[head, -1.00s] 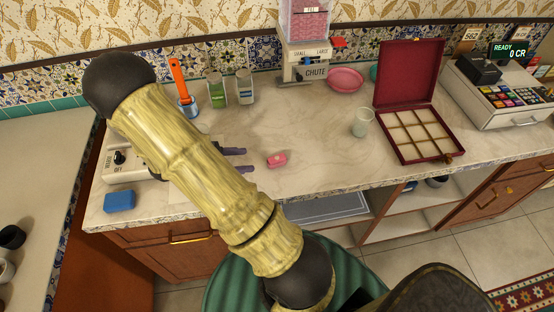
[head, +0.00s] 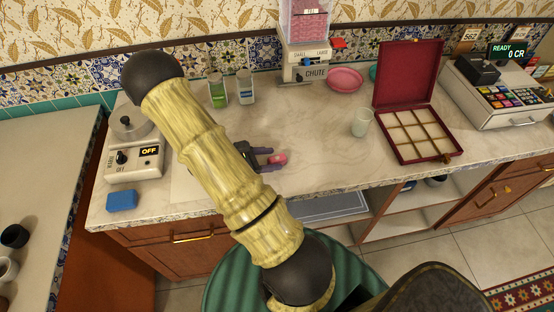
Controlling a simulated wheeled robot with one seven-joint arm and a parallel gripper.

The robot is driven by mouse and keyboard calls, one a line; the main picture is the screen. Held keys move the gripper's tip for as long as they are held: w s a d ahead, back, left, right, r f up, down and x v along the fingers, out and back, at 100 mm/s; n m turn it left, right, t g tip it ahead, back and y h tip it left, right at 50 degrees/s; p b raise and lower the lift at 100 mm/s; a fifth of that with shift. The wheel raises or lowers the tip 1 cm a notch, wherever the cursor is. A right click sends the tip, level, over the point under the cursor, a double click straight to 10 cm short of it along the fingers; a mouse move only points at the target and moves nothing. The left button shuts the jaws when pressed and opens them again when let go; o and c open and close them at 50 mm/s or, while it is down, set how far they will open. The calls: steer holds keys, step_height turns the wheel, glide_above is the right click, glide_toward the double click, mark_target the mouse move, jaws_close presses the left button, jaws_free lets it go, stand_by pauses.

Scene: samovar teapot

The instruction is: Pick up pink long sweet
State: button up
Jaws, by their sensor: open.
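The pink long sweet (head: 278,159) lies on the marble counter, right of my arm. My gripper (head: 270,159) is open, with its two dark purple fingers pointing right. The fingertips reach the sweet's left part, one on the far side and one on the near side. I cannot tell whether they touch it. My arm hides part of the gripper's base.
A glass cup (head: 361,122) and an open red box with compartments (head: 405,160) stand to the right. A pink plate (head: 345,80) and a chute dispenser (head: 308,70) are at the back. A blue block (head: 121,200) lies at the left front. The counter right of the sweet is clear.

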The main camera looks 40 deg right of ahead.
mark_target(273, 159)
steer(key=x, duration=0.3)
steer(key=shift+s+d+f+p, duration=0.15)
steer(key=shift+d+p, duration=0.15)
steer(key=c, duration=1.1)
